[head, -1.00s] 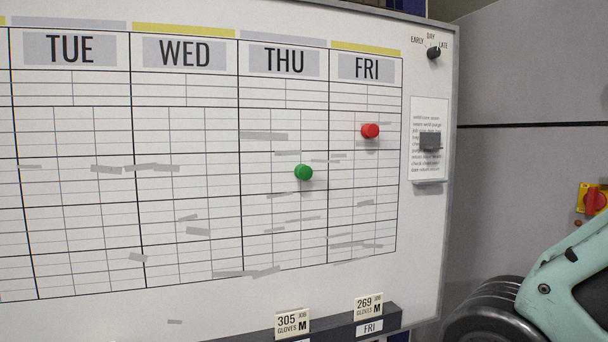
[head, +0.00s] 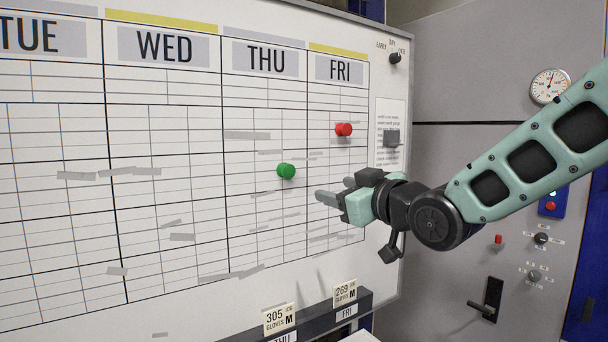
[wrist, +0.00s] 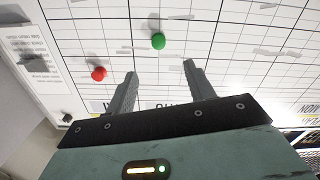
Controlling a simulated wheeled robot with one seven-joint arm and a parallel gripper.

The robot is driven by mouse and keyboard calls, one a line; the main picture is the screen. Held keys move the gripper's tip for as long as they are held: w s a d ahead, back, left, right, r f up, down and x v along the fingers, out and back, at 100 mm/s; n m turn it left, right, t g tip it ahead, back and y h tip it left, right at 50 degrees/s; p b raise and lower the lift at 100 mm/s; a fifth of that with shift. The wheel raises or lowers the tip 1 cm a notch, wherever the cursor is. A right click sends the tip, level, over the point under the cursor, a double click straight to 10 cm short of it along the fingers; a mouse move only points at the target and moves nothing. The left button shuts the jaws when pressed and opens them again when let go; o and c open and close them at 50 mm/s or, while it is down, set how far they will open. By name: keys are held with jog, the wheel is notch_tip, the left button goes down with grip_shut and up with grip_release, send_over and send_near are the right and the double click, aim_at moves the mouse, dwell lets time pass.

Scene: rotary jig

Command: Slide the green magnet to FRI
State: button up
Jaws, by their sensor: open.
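The green magnet (head: 286,170) is on the whiteboard (head: 60,270) in the THU column. The FRI column heading (head: 339,68) is to its right, and a red magnet (head: 344,130) sits in the FRI column. My gripper (head: 334,188) is in front of the FRI column, right of and slightly below the green magnet, empty and apart from it. In the wrist view the open fingers (wrist: 157,85) point toward the board. There the green magnet (wrist: 158,41) lies beyond the fingertips, between their lines, and the red magnet (wrist: 99,73) lies left of the left finger.
A ledge (head: 352,318) with job cards runs below the board. A knob (head: 394,58) and a posted sheet with a dark clip (head: 391,138) are at the board's right side. Grey strips mark several cells. A grey cabinet (head: 460,90) with a gauge stands at right.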

jog(key=p, duration=0.8)
send_near(291, 173)
jog(key=x, duration=0.7)
jog(key=shift+s+a, duration=0.1)
jog(key=shift+w+a, duration=0.3)
jog(key=shift+w, duration=0.2)
jog(key=shift+f, duration=0.1)
grip_shut()
